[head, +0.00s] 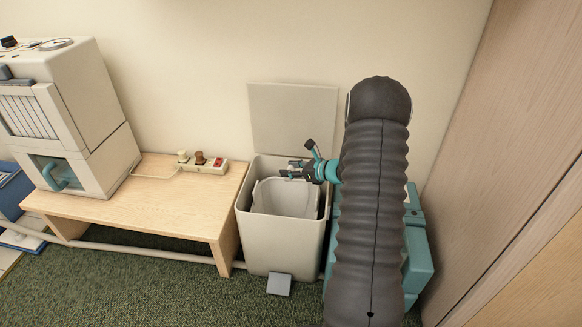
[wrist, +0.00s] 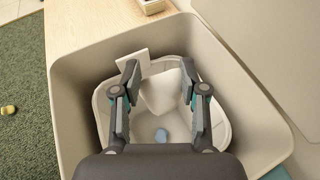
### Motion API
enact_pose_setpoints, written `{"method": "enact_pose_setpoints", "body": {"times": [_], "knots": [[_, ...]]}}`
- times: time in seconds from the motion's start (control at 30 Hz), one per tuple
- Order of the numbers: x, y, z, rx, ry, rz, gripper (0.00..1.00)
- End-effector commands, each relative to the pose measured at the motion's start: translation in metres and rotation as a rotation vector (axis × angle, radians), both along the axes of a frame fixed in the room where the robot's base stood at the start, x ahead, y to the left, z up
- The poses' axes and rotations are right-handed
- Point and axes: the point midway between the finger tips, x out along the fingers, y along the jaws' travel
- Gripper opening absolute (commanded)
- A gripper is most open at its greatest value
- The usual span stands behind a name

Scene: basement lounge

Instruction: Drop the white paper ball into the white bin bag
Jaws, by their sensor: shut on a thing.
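The white bin bag (wrist: 217,128) lines the open bin; it also shows in the head view (head: 285,196). My gripper (wrist: 157,82) is over the bag's mouth, pointing down into it. Its fingers are shut on the white paper ball (wrist: 163,92), a pale crumpled shape between the fingertips. In the head view my gripper (head: 288,172) is at the bin's opening, near the back rim, and the ball cannot be made out there. A small blue scrap (wrist: 161,135) lies in the bag.
The bin (head: 282,246) stands with its lid (head: 293,118) raised against the wall and a pedal (head: 279,284) in front. A wooden bench (head: 150,208) with a power strip (head: 203,163) and a white machine (head: 75,115) is to the left. A teal box (head: 418,262) is to the right.

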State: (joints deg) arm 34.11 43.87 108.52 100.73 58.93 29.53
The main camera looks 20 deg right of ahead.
Motion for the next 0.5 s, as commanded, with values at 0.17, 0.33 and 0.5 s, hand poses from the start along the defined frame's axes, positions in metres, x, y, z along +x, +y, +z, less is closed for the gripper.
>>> {"method": "enact_pose_setpoints", "body": {"times": [0.17,0.33,0.5], "knots": [[-0.001,-0.001,-0.013,0.002,0.001,-0.003,0.29],[-0.001,-0.002,-0.031,0.001,0.001,-0.005,0.29],[-0.001,-0.002,-0.049,0.001,0.001,-0.005,0.29]]}}
